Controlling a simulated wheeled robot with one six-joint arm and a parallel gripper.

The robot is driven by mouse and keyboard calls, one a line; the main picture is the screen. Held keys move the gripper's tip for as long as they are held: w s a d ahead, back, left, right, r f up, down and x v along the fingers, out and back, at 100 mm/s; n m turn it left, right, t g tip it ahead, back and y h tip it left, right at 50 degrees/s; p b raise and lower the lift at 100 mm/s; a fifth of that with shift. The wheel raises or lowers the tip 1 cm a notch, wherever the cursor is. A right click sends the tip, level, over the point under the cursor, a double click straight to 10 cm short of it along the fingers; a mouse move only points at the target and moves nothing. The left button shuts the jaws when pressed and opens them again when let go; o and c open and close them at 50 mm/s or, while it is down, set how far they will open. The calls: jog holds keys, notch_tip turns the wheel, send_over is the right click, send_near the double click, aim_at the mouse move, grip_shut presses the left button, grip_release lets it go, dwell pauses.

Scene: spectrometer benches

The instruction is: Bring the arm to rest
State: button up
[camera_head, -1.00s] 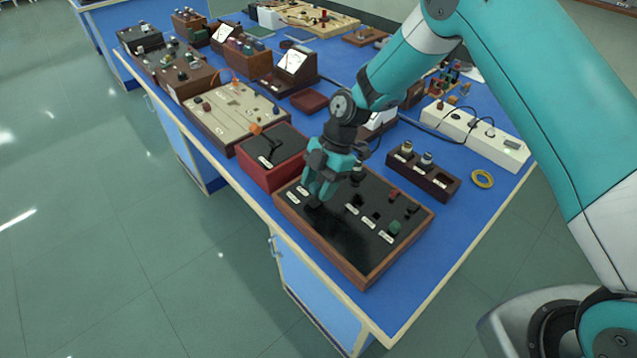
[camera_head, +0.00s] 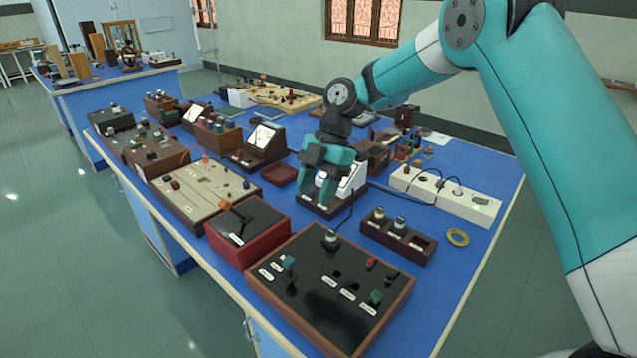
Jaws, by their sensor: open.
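My gripper (camera_head: 324,190) hangs from my teal arm above the blue bench (camera_head: 455,283), fingers pointing down. It is open, with nothing seen between its fingers. In the picture it overlaps a white-faced meter on a dark base (camera_head: 347,188), which it partly hides. I cannot tell the exact height above it.
A red box with a lever (camera_head: 262,250) stands left of the panel. Meters and boards crowd the bench's far part. The floor at left is clear.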

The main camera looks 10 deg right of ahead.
jog(key=shift+v, duration=0.8)
jog(key=s+a+r+m+t, duration=0.1)
jog(key=s+a+r+m, duration=0.1)
jog(key=s+r+m, duration=0.85)
jog(key=s+d+m+t, duration=0.1)
jog(key=s+m, duration=0.2)
jog(key=s, duration=0.6)
jog(key=s+d+f+m+t, duration=0.1)
jog(key=s+m, duration=0.3)
jog(key=s, duration=0.6)
jog(key=shift+d+f, duration=0.25)
jog(key=shift+d, duration=0.25)
